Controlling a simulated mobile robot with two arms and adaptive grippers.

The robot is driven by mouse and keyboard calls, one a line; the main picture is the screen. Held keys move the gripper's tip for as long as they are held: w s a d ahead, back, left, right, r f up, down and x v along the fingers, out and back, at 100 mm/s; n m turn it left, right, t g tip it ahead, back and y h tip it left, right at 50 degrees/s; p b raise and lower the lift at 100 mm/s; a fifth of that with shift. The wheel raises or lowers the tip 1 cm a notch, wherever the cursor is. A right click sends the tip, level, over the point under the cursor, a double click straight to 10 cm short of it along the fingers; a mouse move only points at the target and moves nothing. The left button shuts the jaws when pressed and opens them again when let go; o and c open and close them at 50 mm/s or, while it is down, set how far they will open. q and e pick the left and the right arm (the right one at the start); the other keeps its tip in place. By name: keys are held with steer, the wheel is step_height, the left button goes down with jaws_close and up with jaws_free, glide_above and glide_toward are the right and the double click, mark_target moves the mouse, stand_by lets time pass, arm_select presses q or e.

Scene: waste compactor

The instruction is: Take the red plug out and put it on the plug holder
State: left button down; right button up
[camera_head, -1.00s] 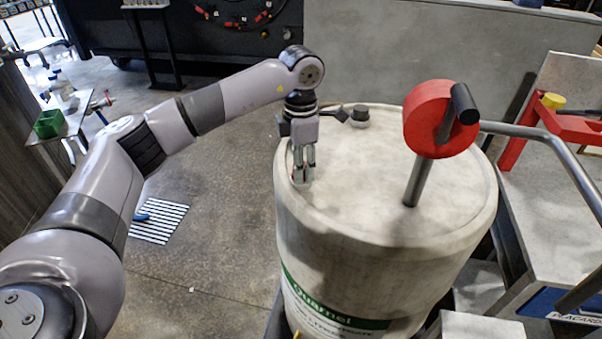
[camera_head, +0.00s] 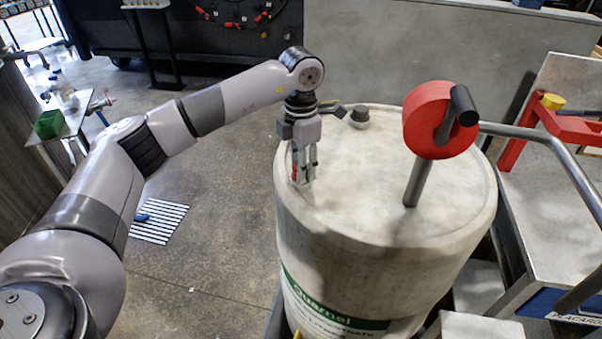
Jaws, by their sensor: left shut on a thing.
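My left gripper (camera_head: 304,178) points down at the left part of the lid of the white drum (camera_head: 390,240). It is shut on the red plug (camera_head: 297,183), of which only a small reddish bit shows between the fingertips. The fingers hide the rest, and I cannot tell whether the plug is still seated in the lid. A red frame (camera_head: 575,127) with a yellow cap (camera_head: 552,101) stands on the grey bench at the right; I cannot tell for sure whether it is the plug holder. My right gripper is not in view.
A dark cap (camera_head: 360,115) sits at the lid's back. A grey pipe (camera_head: 548,142) curves over the grey bench (camera_head: 560,220). The lid's middle is clear.

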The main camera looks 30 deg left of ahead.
arm_select(q)
steer(key=n, duration=0.2)
steer(key=shift+n, duration=0.3)
steer(key=shift+n, duration=1.2)
steer(key=shift+r, duration=0.1)
steer(key=shift+r+p, duration=0.45)
steer(key=shift+p, duration=0.1)
steer(key=shift+r+p, duration=1.55)
steer(key=shift+r, duration=0.8)
